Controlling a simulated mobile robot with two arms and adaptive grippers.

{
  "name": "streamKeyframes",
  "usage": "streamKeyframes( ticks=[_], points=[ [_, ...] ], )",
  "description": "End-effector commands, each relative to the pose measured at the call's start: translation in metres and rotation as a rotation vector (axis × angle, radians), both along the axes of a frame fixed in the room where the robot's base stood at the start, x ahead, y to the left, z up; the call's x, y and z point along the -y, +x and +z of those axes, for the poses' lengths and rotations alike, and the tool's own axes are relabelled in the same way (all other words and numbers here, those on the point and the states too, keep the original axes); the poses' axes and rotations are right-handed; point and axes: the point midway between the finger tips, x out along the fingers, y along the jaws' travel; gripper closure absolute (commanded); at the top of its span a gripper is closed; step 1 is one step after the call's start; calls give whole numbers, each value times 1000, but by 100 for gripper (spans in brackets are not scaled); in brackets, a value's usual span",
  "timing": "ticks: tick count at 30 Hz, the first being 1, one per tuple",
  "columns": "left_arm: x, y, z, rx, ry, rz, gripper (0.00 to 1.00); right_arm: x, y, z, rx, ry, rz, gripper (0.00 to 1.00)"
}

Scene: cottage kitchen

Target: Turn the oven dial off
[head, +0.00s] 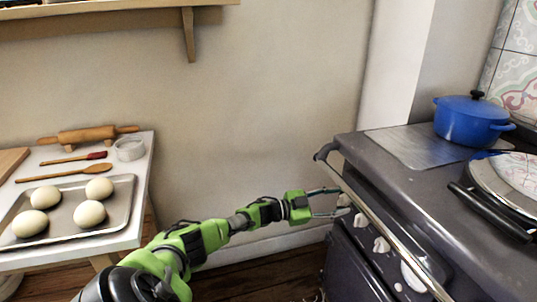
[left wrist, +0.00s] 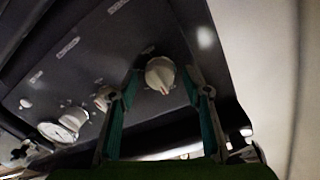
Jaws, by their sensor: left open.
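The oven (head: 350,262) is a dark range cooker at the right of the head view, with a row of white dials on its front panel. My left gripper (head: 338,203) is open at the far end of this row, by the endmost dial (head: 344,199). My right gripper is not in view.
A metal rail (head: 385,225) runs along the oven front above the dials. A white round gauge (left wrist: 58,131) and other dials sit further along the panel. A blue pot (head: 468,120) stands on the stove top. A white table (head: 142,185) with a dough tray stands left.

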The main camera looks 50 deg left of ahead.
Motion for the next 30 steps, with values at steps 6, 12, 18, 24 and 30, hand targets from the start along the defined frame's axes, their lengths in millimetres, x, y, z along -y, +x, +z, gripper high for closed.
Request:
streamKeyframes(
  ticks=[6,12,18,24,30],
  points=[
    [0,-1,-1,100,243,0,56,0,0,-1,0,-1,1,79],
    [1,-1,0,193,466,0,56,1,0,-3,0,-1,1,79],
    [1,-1,-1,287,693,0,56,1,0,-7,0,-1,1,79],
    [1,-1,-2,382,925,0,56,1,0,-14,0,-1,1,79],
    [2,-1,-2,479,1157,1,56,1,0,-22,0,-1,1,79]
  ],
)
